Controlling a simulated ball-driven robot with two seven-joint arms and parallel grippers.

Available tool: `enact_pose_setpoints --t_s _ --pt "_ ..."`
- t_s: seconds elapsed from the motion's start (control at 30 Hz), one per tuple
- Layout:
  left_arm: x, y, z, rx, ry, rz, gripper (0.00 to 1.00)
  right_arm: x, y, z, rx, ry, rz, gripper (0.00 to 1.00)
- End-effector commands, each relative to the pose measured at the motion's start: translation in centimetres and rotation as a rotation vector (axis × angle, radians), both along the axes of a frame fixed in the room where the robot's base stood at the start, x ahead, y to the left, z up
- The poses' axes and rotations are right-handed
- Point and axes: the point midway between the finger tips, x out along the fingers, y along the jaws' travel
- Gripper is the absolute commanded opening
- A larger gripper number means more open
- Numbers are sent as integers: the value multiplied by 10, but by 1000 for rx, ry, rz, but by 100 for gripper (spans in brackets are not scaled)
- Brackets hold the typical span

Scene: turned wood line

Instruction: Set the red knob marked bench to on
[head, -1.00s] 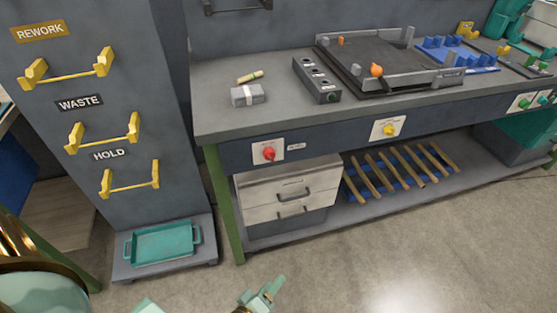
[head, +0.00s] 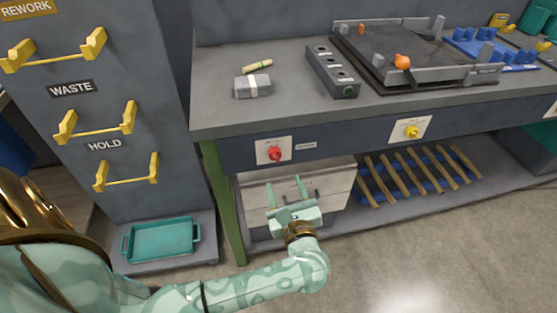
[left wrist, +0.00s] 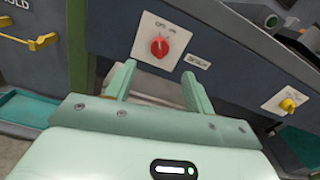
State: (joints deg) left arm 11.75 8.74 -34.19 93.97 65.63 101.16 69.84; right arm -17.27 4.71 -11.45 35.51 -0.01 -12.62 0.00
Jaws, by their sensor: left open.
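The red knob (head: 275,154) sits on a white plate (head: 261,146) on the front apron of the grey bench (head: 225,112). A small label (head: 305,145) is to its right, too small to read. My left gripper (head: 286,188) is open and empty, below the knob and in front of the white drawers. In the left wrist view the red knob (left wrist: 159,46) shows ahead, beyond the two fingers (left wrist: 157,80) and apart from them. Its plate carries marks above the knob; the pointer's setting is unclear. My right gripper is not in view.
A yellow knob (head: 411,132) is on another plate further right. White drawers (head: 335,190) and a slatted blue pallet (head: 420,175) are below the bench. A grey rack (head: 130,120) with yellow holders and a teal tray (head: 160,240) stands left. Floor is clear at right.

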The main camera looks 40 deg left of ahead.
Motion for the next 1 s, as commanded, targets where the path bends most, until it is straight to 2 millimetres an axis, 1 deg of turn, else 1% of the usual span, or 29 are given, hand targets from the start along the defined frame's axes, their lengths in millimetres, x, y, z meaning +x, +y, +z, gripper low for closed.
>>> enact_pose_setpoints --t_s 0.03,0.2,0.3,0.4,0.6,0.83,0.87,0.9,1.0 --pt "9 11 -2 6 -1 0 54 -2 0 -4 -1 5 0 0" --pt "36 42 -2 6 0 0 54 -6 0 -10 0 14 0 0" --pt "48 57 -2 5 1 1 54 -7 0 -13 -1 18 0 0" --pt "57 67 -2 5 2 -1 54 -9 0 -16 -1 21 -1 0" --pt "64 76 -1 4 3 -1 54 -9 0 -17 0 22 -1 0" --pt "65 76 0 4 3 -1 54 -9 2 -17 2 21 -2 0" --pt "65 76 0 4 3 -1 45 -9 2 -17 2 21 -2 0" --pt "65 76 0 4 3 -1 34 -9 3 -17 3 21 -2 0" --pt "64 76 -1 4 3 -1 9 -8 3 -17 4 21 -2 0"
